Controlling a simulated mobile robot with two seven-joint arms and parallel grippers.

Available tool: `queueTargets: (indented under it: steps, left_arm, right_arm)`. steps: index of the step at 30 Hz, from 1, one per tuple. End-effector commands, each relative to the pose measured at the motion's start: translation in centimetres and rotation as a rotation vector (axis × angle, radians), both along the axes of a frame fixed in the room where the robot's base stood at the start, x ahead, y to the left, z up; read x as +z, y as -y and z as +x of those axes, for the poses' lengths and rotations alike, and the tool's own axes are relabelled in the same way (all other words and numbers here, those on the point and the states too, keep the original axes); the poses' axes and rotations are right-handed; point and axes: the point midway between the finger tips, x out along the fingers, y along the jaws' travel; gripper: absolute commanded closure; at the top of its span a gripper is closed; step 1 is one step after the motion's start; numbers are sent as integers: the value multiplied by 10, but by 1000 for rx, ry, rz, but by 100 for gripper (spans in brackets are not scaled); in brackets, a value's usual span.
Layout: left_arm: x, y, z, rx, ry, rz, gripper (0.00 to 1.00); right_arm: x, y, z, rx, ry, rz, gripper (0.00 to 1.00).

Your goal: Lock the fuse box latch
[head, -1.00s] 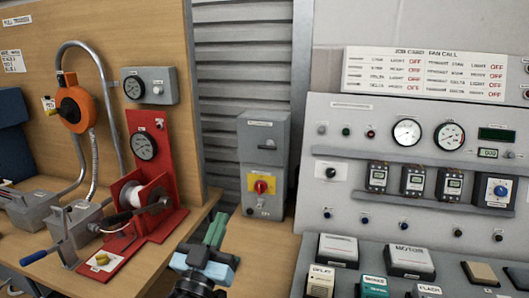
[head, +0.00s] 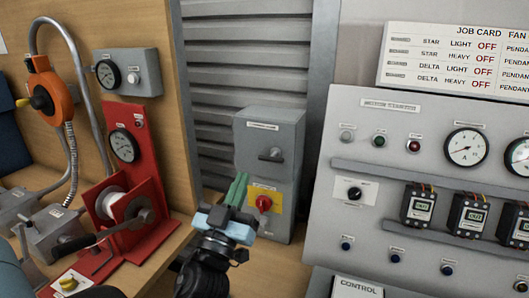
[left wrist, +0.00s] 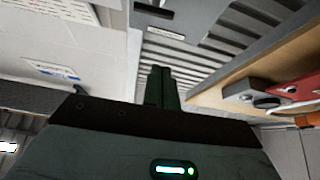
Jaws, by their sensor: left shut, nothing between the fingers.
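The grey fuse box (head: 270,133) stands upright against the wall in the head view. Its label is too blurred to read. A dark latch handle (head: 271,155) sticks out from the door, roughly level. Below it is a red rotary switch (head: 264,203) on a yellow plate. My left gripper (head: 238,188) is in front of the box's lower left, its green fingers shut and empty, pointing up just left of the yellow plate. Whether they touch the box cannot be told. In the left wrist view the shut fingers (left wrist: 163,86) show at the centre. My right gripper is not in view.
A red winch stand (head: 140,190) with a gauge is left of the box, by a wooden panel (head: 150,25). The control panel (head: 400,180) with meters and knobs stands close on the right. A ribbed shutter (head: 235,60) is behind.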

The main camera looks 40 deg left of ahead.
Motion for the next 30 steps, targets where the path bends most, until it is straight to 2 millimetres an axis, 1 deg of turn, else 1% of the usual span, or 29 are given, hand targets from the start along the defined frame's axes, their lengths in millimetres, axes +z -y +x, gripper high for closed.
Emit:
queueTargets:
  steps: [11, 16, 20, 24, 30]
  left_arm:
    - [0, 0, 0, 0, -1, 0, 100]
    - [7, -2, 7, 0, 3, 2, 100]
    - [19, -6, 21, 1, 8, 3, 100]
    - [35, -11, 42, 0, 10, 4, 100]
    - [51, -20, 72, 0, 9, 2, 100]
  right_arm:
    - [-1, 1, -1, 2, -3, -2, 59]
    - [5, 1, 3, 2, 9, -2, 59]
    - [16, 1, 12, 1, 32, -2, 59]
    - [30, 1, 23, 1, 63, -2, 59]
    - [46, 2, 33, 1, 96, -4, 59]
